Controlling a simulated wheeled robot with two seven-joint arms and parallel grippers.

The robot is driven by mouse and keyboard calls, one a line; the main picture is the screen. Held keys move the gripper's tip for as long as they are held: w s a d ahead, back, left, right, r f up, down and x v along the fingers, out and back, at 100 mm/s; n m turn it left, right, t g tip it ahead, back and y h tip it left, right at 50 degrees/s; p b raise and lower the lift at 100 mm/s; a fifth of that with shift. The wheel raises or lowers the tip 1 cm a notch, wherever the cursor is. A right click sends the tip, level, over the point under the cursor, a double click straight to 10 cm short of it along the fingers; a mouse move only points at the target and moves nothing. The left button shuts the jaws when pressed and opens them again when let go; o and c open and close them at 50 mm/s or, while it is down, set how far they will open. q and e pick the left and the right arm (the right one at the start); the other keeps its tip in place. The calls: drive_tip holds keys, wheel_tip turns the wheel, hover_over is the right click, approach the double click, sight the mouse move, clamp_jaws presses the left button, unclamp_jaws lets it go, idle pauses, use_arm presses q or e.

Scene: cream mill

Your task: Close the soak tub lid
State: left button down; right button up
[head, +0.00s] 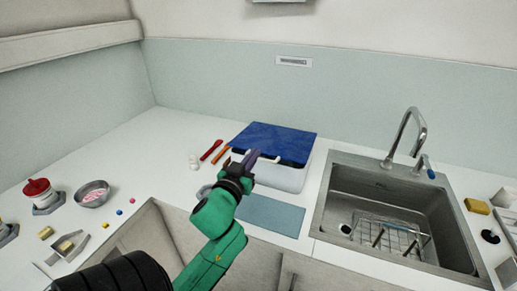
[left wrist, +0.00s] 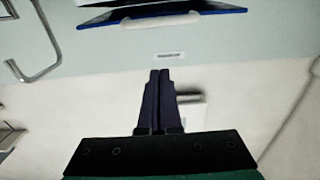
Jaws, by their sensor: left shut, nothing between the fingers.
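The soak tub (head: 282,179) is a white box standing on the counter left of the sink. My left gripper (head: 249,160) is shut and empty at the tub's front left, hiding part of the lid's edge. In the left wrist view the blue lid (left wrist: 221,13) and its white handle (left wrist: 155,24) show at the top, apart from the shut fingertips. My right gripper is out of view.
A blue-grey mat (head: 270,215) lies in front of the tub. The sink (head: 345,185) with its tap (head: 413,125) is to the right. A metal bowl (head: 92,193) stands farther left.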

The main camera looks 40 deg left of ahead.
use_arm(q)
drive_tip(key=x, duration=0.2)
drive_tip(key=p+x, duration=0.1)
drive_tip(key=x, duration=0.3)
drive_tip(key=shift+a+r+p, duration=0.25)
drive_tip(key=shift+p, duration=0.05)
drive_tip(key=f, duration=0.1)
drive_tip(key=s+f, duration=0.1)
drive_tip(key=f, duration=0.2)
drive_tip(key=shift+s+d+f+b, duration=0.1)
drive_tip(key=shift+s+d+b, duration=0.15)
drive_tip(key=shift+d+b, duration=0.15)
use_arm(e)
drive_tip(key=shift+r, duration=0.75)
use_arm(q)
drive_tip(key=shift+a, duration=0.1)
drive_tip(key=shift+t+y, duration=0.3)
drive_tip(key=shift+t, duration=0.6)
wheel_tip(320, 180, down, 4)
drive_tip(key=b, duration=0.9)
drive_tip(key=shift+s+f, duration=0.15)
drive_tip(key=shift+s, duration=0.05)
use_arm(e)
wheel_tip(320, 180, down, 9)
